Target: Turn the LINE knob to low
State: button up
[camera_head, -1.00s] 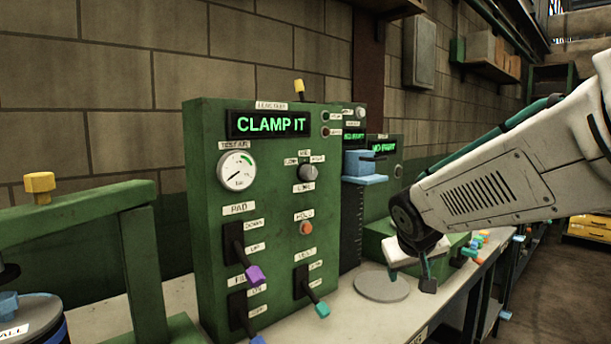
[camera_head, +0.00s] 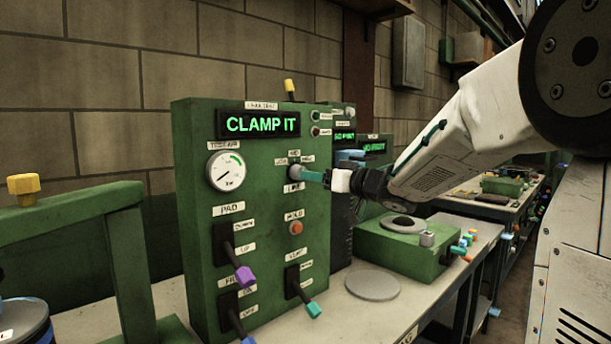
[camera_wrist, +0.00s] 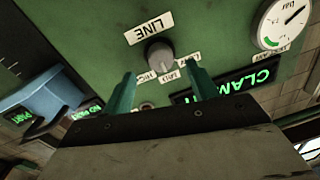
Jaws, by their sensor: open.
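The LINE knob is a small grey round knob on the green panel (camera_head: 265,250). In the wrist view the knob (camera_wrist: 158,57) shows upside down, with its LINE label (camera_wrist: 149,28) above it and HIGH, MID and LOW labels around its lower side. I cannot tell which label it points to. My gripper (camera_head: 311,176) is at the panel, level with the knob, and partly hides it and its labels in the head view. In the wrist view the two teal fingers of my gripper (camera_wrist: 161,82) are open, one to each side of the knob. The knob appears untouched between them.
The panel's screen (camera_head: 258,124) reads CLAMP IT. A pressure gauge (camera_head: 226,170) is at upper left, and an orange HOLD button (camera_head: 296,228) sits below the knob. Purple (camera_head: 244,275) and teal (camera_head: 313,309) levers stick out lower down. A blue fixture (camera_wrist: 45,100) stands beside the panel.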

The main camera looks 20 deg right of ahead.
aim_at(299, 172)
jog(key=x, duration=0.5)
jog(key=shift+w, duration=0.1)
jog(key=c, duration=1)
jog(key=shift+n, duration=0.4)
jog(key=shift+n+h, duration=0.4)
jog(key=shift+n, duration=3.5)
